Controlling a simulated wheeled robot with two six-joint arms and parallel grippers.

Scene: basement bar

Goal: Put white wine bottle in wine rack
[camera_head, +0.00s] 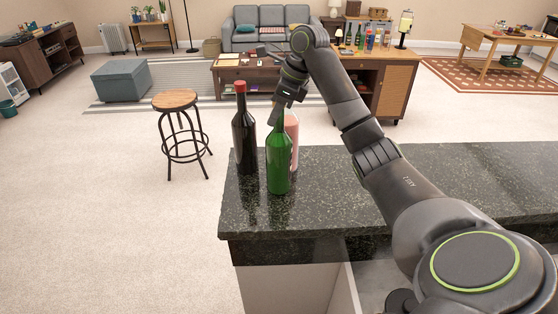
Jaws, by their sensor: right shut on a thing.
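A green glass bottle (279,168), which looks like the white wine bottle, is upright over the dark granite counter (330,215) near its left end. My right gripper (279,112) reaches in from the right and is shut at the bottle's neck. The fingertips are small and partly hidden, so the exact grip is hard to see. I cannot tell whether the bottle's base touches the counter. My left gripper is not in view. I cannot make out a wine rack.
A dark bottle with a red top (244,140) stands close to the left. A pink bottle (293,140) stands just behind, partly hidden. The counter's right part is clear beyond my arm. A round stool (176,100) stands on the floor to the left.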

